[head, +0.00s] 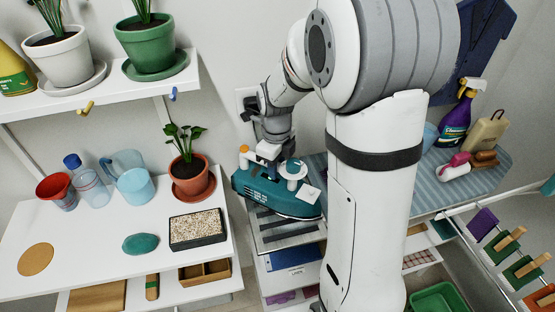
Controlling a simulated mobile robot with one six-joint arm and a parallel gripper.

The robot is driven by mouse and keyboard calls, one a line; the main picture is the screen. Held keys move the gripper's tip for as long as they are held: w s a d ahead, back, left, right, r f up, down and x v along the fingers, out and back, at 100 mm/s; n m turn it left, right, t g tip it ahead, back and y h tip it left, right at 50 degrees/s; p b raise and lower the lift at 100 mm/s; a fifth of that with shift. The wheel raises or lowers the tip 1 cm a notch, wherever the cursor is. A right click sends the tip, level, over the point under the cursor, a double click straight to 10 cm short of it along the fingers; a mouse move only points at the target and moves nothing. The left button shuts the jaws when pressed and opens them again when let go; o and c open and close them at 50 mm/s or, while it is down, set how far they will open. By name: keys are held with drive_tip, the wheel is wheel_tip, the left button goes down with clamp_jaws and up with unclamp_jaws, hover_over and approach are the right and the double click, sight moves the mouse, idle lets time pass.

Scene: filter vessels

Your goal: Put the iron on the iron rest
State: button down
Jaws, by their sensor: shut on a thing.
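The iron (272,198) is teal with a dark lower edge and lies roughly level in the middle of the head view. My gripper (268,157) comes down on it from above and is shut on its upper part; the fingertips are partly hidden. The iron rest (288,238), a slatted metal rack, shows directly below the iron's front edge. The iron covers its back part. I cannot tell whether the iron touches the rest or hangs just above it.
The striped ironing board (425,195) lies to the right, partly behind my arm, with a purple spray bottle (457,118) and brushes on it. A white shelf on the left holds a potted plant (188,178), a gravel tray (197,229) and cups. A drawer unit stands below the rest.

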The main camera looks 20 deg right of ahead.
drive_tip(key=c, duration=1.2)
unclamp_jaws()
wheel_tip(320, 180, up, 11)
drive_tip(key=s+n+t, duration=0.3)
drive_tip(key=s+n, duration=1.4)
drive_tip(key=n, duration=1)
drive_tip(key=shift+s+d+f+b, duration=0.25)
drive_tip(key=shift+s+d+b, duration=0.05)
drive_tip(key=shift+d, duration=0.05)
